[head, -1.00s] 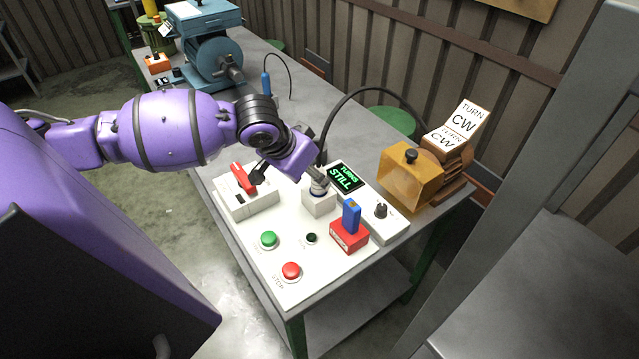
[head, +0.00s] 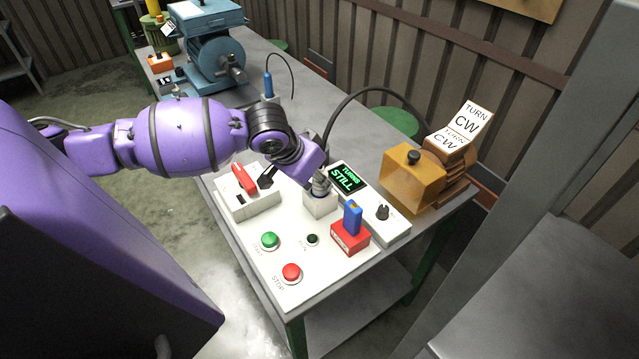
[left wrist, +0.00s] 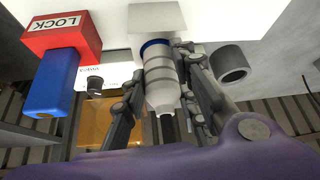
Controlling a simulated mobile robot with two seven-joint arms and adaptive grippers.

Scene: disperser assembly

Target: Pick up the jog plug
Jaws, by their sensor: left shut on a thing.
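The jog plug (left wrist: 160,82) looks like a ribbed grey plug with a blue band at one end. In the left wrist view it lies between the fingers of my left gripper (left wrist: 163,92), which is shut on it. In the head view the plug (head: 319,184) stands upright at the top of a white block (head: 320,206) on the panel. My left gripper (head: 318,178) comes down to it from the upper left and partly hides it. I cannot tell whether the plug is still seated in the block. My right gripper is not in view.
Around the block are a red lever (head: 244,179), a green button (head: 269,240), a red button (head: 291,272), a red lock with a blue stem (head: 350,236) and a lit display (head: 347,178). An orange box (head: 413,180) stands right. A black cable (head: 345,101) arches behind.

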